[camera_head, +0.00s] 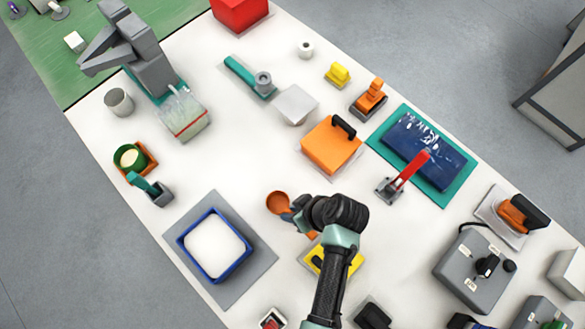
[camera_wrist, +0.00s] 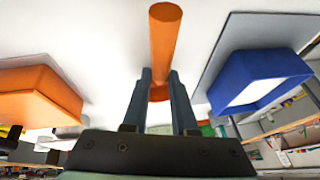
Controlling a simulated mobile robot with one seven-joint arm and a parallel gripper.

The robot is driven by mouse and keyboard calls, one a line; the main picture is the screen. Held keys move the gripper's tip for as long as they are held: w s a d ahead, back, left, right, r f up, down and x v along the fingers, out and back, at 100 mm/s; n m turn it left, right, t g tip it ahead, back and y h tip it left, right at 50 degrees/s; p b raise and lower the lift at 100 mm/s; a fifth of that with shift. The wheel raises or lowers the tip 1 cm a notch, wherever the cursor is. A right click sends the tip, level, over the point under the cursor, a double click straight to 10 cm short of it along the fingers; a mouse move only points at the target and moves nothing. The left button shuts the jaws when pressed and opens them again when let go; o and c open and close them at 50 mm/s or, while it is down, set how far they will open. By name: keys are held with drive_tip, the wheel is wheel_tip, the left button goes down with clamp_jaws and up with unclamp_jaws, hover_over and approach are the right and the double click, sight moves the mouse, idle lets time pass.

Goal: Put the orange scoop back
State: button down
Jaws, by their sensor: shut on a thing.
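The orange scoop (camera_head: 278,203) has a round bowl that shows in the head view just left of my gripper (camera_head: 294,214). In the wrist view the orange handle (camera_wrist: 165,40) runs up from between the two fingers of my gripper (camera_wrist: 160,88), which is shut on it. Part of the handle is hidden by the fingers in the head view. A blue-rimmed tray with white contents (camera_head: 245,246) stands on a grey mat, left of and below the scoop in the head view. It also shows at the right of the wrist view (camera_wrist: 228,85).
A yellow item (camera_head: 355,262) lies partly under my arm. An orange box with a black handle (camera_head: 325,150) stands above, and a red-handled lever (camera_head: 410,170) to its right. A green pot (camera_head: 150,158) and teal-handled item (camera_head: 160,195) stand left. The white table (camera_head: 235,155) is clear above the scoop.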

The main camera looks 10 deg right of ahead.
drive_tip(key=shift+f+b, duration=0.5)
drive_tip(key=shift+f, duration=0.1)
drive_tip(key=c, duration=0.6)
unclamp_jaws()
drive_tip(key=b+v, duration=0.1)
drive_tip(key=v, duration=1.2)
